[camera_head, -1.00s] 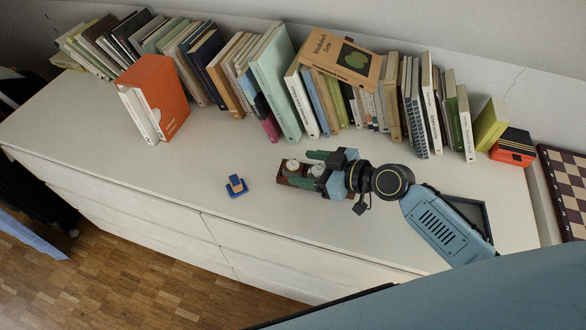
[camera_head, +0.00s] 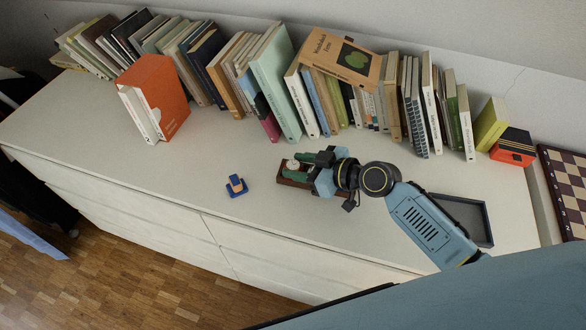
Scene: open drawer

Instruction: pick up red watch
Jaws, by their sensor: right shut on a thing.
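A small dark brown watch box (camera_head: 286,183) lies on the white dresser top, partly covered by my right gripper. A pale round watch dial (camera_head: 292,164) shows at its left end, by the green fingertips. My right gripper (camera_head: 297,166) is over the box with its fingers around this watch, and it is shut on it. The strap is hidden, so I cannot tell whether this is the red watch. My left gripper is not in view.
A blue stand with a tan part (camera_head: 236,185) is left of the box. A row of books (camera_head: 275,85) lines the back wall. An empty dark tray (camera_head: 486,222) lies right of my arm.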

